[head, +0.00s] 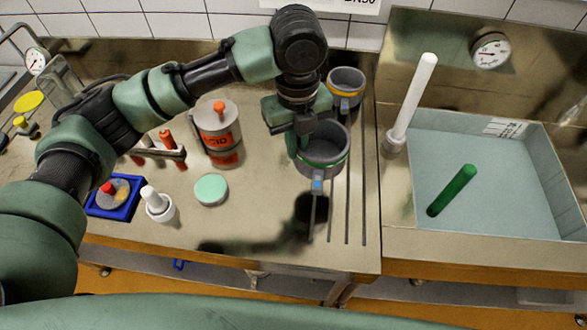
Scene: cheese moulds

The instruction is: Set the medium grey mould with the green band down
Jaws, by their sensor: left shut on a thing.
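The medium grey mould with the green band (328,156) is an open round cup, roughly upright, with a blue-marked handle pointing toward me. My left gripper (301,140) is shut on its left wall, reaching down from above. A dark shadow lies on the bench (270,195) nearer me than the mould, so the mould appears to hang above the surface. The gripper hides part of the mould's left rim. My right gripper is not in view.
A grey mould with a yellow band (346,88) stands just behind. Grooves (348,205) run along the bench to the right. Left are a labelled canister (218,135), a mint-green disc (211,189) and a white pestle-like item (158,205). A water-filled sink (490,190) is at right.

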